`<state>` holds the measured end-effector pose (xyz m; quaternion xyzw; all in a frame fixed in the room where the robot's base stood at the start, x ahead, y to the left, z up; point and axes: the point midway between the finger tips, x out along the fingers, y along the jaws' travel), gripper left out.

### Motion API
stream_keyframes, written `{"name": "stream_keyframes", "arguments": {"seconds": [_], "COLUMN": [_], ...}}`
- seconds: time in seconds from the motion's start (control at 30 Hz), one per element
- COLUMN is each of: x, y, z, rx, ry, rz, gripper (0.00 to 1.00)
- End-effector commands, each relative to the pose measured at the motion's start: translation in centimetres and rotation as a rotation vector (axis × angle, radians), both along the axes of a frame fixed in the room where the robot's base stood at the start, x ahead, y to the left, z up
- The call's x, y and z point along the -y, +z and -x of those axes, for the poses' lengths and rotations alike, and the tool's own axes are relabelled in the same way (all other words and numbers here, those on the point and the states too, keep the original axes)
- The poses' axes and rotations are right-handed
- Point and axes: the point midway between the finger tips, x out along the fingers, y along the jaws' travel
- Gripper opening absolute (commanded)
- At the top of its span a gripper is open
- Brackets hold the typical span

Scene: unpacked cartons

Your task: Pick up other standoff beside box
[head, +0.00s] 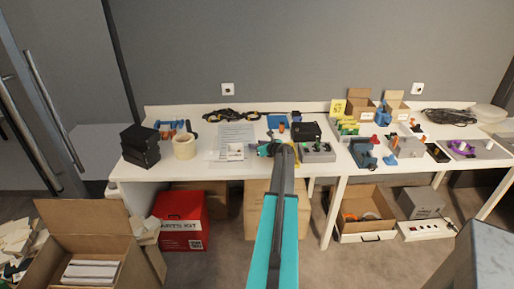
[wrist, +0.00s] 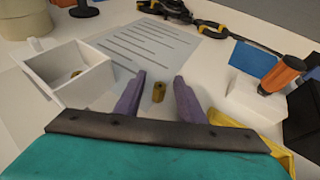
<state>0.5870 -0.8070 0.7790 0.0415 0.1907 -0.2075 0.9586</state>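A small brass standoff (wrist: 159,91) stands on the white table, to the right of a small open white box (wrist: 95,82) in the wrist view. Another brass piece (wrist: 76,73) shows inside that box. The white box also shows in the head view (head: 236,153), but the standoff is too small to make out there. My gripper (wrist: 160,80) is open, with one purple finger on each side of the standoff in the picture. Neither finger appears to touch it. In the head view my gripper (head: 266,149) is over the table, right of the box.
A printed sheet (wrist: 150,42) lies behind the standoff. A white block (wrist: 255,100) with an orange-handled tool (wrist: 284,73) stands to the right, near a yellow item (wrist: 258,137). Black-and-yellow clamps (wrist: 235,32) lie at the back. A tape roll (head: 184,147) stands left of the sheet.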

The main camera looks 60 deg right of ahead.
Motion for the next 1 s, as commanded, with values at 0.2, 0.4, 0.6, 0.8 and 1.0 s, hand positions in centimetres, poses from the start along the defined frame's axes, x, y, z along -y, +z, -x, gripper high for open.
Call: {"name": "stream_keyframes", "arguments": {"seconds": [0.2,0.4,0.6,0.8,1.0], "x": [0.0,0.03,0.05,0.06,0.06], "y": [0.02,0.02,0.03,0.03,0.16], "z": [0.04,0.08,0.09,0.12,0.12], "rx": [0.0,0.0,0.0,0.0,0.0], "ry": [0.0,-0.001,-0.001,-0.001,-0.001], "rz": [0.0,0.0,0.0,0.0,0.0], "gripper": [0.36,0.36,0.04,0.0,0.0]}}
